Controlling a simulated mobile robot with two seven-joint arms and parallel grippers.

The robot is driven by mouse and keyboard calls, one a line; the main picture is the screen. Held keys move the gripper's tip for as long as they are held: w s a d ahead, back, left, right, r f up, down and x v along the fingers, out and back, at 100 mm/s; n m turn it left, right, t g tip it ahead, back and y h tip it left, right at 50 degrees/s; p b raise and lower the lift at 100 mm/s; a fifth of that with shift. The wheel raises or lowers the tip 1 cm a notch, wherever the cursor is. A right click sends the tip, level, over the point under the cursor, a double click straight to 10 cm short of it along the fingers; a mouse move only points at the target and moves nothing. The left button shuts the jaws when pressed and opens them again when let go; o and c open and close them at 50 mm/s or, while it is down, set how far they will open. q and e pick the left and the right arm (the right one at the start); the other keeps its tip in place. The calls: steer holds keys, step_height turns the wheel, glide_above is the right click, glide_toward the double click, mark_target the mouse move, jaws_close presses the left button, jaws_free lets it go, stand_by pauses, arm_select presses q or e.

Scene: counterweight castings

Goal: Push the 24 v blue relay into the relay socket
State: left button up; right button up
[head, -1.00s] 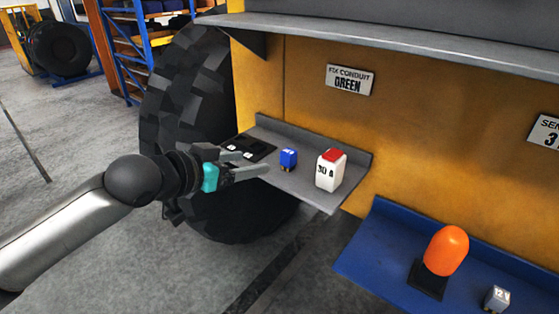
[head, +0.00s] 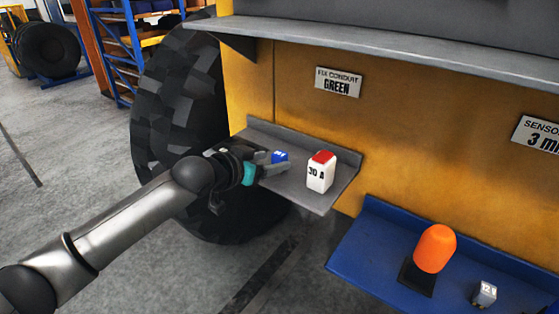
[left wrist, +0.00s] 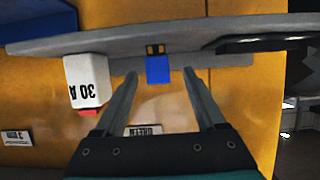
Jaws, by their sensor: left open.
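The small blue relay (head: 279,156) stands on the grey shelf, partly behind a finger of my left gripper (head: 276,164). In the left wrist view, which looks upside down, the blue relay (left wrist: 158,70) shows with dark pins, between and just beyond the tips of the open fingers (left wrist: 160,76). No contact is clear. The relay socket is probably the black plate at the left end of the shelf; my gripper mostly hides it in the head view, and a black piece (left wrist: 264,43) shows at the right in the left wrist view. My right gripper is out of view.
A white block marked 30 A with a red top (head: 320,172) stands on the grey shelf (head: 312,198), right of the relay. A blue shelf (head: 365,262) lower right bears an orange lamp (head: 435,248) and a grey 12 V cube (head: 484,293). A grey ledge (head: 390,52) overhangs.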

mark_target(276, 162)
arm_select(q)
steer(key=shift+x, duration=2)
steer(key=shift+s+f, duration=0.1)
steer(key=shift+f, duration=0.05)
jaws_close()
